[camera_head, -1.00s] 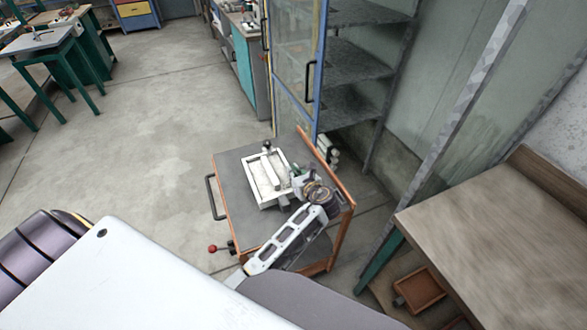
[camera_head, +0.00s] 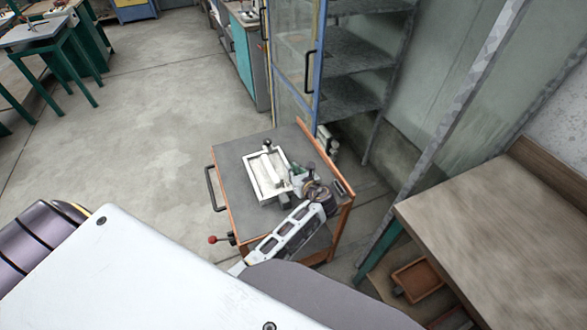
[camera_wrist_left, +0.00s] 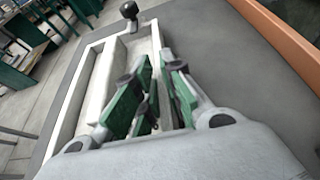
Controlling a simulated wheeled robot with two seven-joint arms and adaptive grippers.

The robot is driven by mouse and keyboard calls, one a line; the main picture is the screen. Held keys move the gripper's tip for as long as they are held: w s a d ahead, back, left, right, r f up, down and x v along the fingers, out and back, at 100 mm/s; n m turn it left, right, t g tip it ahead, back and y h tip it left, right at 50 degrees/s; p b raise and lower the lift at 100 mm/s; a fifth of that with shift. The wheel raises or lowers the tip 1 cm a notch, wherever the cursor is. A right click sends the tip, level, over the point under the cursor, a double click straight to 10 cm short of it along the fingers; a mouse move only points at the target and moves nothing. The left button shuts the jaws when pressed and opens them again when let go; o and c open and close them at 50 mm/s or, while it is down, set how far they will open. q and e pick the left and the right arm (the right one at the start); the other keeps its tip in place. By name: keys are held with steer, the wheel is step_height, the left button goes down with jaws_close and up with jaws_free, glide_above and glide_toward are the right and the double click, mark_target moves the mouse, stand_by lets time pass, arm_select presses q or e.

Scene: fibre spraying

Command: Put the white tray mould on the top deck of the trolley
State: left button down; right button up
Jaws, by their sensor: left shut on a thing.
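The white tray mould (camera_head: 266,184) is over the grey top deck of the trolley (camera_head: 234,158) in the head view, with a dark knob at its far end. It looks level and close to the deck, but I cannot tell whether it touches. My left gripper (camera_head: 299,181) is at the mould's right side. In the left wrist view my left gripper (camera_wrist_left: 158,80) has its green fingers on the near part of the white tray mould (camera_wrist_left: 98,75), shut on it. The fingers hide that part. My right gripper is not in view.
A glass-doored cabinet (camera_head: 296,60) stands behind the trolley, with open shelves beside it. A wooden bench (camera_head: 480,215) is at the right, with a brown tray (camera_head: 417,280) below. The trolley has a red-knobbed lever (camera_head: 213,240) at its left. Open floor lies left.

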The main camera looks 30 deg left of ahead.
arm_select(q)
steer(key=c, duration=2)
jaws_free()
steer(key=o, duration=0.5)
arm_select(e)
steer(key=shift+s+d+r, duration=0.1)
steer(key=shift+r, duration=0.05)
